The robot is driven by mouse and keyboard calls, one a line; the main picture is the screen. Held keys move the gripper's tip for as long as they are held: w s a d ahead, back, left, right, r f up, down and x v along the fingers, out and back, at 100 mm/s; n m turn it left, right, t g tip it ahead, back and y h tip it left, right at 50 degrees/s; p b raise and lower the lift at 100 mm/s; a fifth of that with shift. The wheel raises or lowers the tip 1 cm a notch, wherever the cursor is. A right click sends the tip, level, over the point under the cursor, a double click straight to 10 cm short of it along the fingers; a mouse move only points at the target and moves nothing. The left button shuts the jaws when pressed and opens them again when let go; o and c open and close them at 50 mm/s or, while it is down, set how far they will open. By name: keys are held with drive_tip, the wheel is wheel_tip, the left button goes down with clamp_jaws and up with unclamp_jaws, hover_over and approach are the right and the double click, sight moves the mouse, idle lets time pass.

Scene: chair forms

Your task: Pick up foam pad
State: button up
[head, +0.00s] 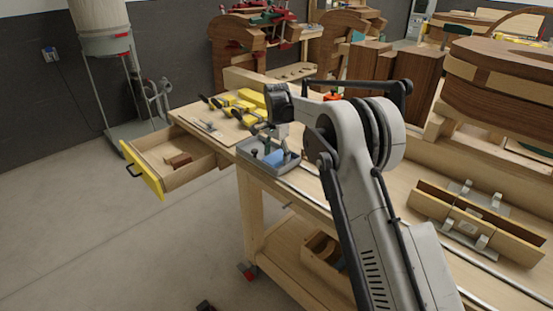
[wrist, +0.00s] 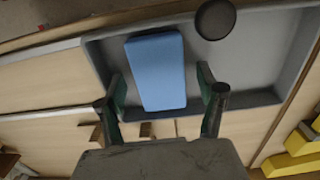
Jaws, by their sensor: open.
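The foam pad, a light blue block (wrist: 157,70), lies in a shallow grey tray (wrist: 262,98). In the head view, the pad (head: 274,157) shows as a small blue patch in the tray (head: 270,170) at the bench's near left corner. My gripper (wrist: 161,77) is open, with its two dark green fingers on either side of the pad in the wrist view. I cannot tell how far above the pad the fingertips are. In the head view, my gripper (head: 271,143) is over the tray and partly hides the pad.
A dark round object (wrist: 215,18) is in the tray beside the pad. Yellow clamps (head: 238,100) lie on the bench behind the tray. A wooden jig (head: 470,220) is farther right on the bench.

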drive_tip(key=shift+c, duration=0.5)
drive_tip(key=c, duration=0.8)
